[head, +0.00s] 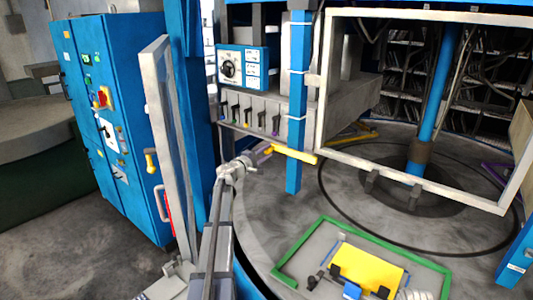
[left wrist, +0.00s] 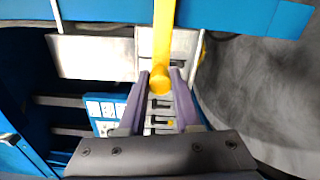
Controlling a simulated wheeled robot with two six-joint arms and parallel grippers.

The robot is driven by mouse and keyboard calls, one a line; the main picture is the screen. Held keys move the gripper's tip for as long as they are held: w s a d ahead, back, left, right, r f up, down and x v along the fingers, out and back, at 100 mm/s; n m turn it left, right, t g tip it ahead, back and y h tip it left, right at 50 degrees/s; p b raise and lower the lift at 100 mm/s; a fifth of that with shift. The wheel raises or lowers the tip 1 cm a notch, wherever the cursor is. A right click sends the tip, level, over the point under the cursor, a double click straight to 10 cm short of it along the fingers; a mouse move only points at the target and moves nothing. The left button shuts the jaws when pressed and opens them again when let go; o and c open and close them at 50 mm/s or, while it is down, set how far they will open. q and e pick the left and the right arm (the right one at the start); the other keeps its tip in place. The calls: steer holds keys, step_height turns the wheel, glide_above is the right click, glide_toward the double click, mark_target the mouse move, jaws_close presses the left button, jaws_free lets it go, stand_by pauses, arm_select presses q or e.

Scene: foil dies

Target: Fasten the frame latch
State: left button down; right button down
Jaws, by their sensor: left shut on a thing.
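A yellow latch handle (head: 296,154) sticks out across the blue post (head: 294,120), near the lower left corner of the pale square frame (head: 322,85). My left gripper (head: 266,149) is shut on the handle's left end. In the left wrist view the handle (left wrist: 163,40) runs up from between the two fingers of the gripper (left wrist: 162,78), its round end facing the camera. The fingers hide part of the handle, and whether the latch is engaged cannot be told. My right gripper is not in view.
A blue control box (head: 242,67) and a row of coloured levers (head: 250,112) sit behind the gripper. A pale open door (head: 165,130) and a blue cabinet (head: 108,110) stand left. A green-edged tray (head: 300,248) with a yellow plate (head: 368,268) lies at the front.

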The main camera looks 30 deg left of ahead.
arm_select(q)
steer(key=shift+s+f, duration=0.1)
stand_by(0.3)
steer(key=c, duration=0.6)
jaws_free()
steer(key=s, duration=0.7)
steer(key=shift+s+a, duration=0.3)
steer(key=shift+s, duration=0.05)
